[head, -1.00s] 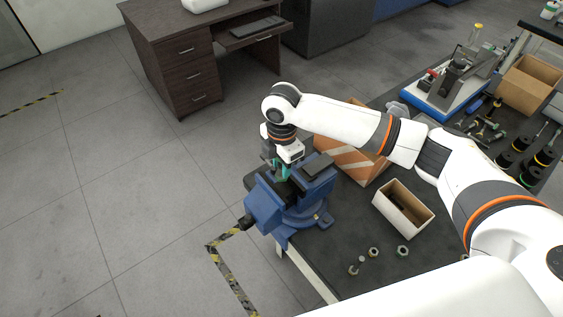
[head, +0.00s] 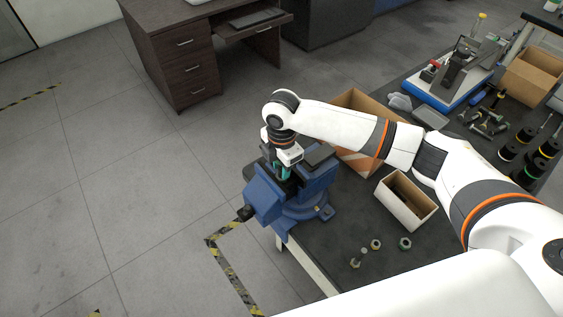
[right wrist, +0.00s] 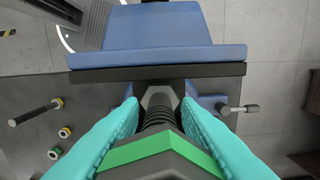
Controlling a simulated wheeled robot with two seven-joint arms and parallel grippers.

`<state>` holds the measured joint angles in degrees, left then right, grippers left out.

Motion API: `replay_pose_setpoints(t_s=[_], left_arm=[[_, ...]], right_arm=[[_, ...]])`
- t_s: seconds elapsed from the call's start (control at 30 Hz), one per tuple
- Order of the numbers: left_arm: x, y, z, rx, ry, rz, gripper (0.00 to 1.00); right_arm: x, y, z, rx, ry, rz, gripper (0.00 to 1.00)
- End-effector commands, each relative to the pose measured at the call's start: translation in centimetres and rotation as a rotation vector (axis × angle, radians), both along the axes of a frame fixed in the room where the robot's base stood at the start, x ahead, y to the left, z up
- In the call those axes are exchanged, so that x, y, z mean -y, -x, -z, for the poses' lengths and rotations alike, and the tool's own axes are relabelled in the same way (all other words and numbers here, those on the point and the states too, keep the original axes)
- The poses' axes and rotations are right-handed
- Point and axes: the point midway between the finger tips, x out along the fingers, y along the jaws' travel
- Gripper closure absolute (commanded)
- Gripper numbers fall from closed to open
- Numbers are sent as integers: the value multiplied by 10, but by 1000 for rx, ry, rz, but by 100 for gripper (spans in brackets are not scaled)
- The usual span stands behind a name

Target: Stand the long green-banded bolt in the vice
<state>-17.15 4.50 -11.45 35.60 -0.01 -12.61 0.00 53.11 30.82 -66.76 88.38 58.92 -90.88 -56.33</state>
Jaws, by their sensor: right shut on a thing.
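My right gripper (head: 283,172) points down over the blue vice (head: 264,198) at the bench's left corner. In the right wrist view its teal fingers (right wrist: 159,104) are shut on the long green-banded bolt (right wrist: 160,152). The bolt's dark hex head with a green band is nearest the camera, and its ribbed shank runs away between the fingers. The vice's blue jaw (right wrist: 158,40) with a dark face lies just beyond the fingers. Whether the bolt's lower end is between the jaws is hidden. In the head view the bolt cannot be made out. My left gripper is out of view.
An open cardboard box (head: 357,103) and a smaller open box (head: 407,201) stand right of the vice. Several small fasteners (head: 376,244) lie near the bench's front edge. A blue-based fixture (head: 447,88) and dark holders stand farther right.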

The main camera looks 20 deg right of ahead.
Motion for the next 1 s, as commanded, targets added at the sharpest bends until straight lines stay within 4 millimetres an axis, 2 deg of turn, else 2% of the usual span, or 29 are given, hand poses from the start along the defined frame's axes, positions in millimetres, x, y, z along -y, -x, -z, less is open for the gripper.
replay_pose_setpoints(t_s=[0.33,0.37,0.5,0.83,1.0], left_arm=[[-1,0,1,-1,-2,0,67],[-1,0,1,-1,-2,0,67],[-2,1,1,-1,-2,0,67],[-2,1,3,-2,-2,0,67],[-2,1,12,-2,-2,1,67]], right_arm=[[0,0,1,2,-1,0,100],[0,0,1,2,-1,0,65],[0,0,1,2,-1,0,45],[0,0,-1,1,0,0,45],[0,-1,-23,5,-1,-1,45]])
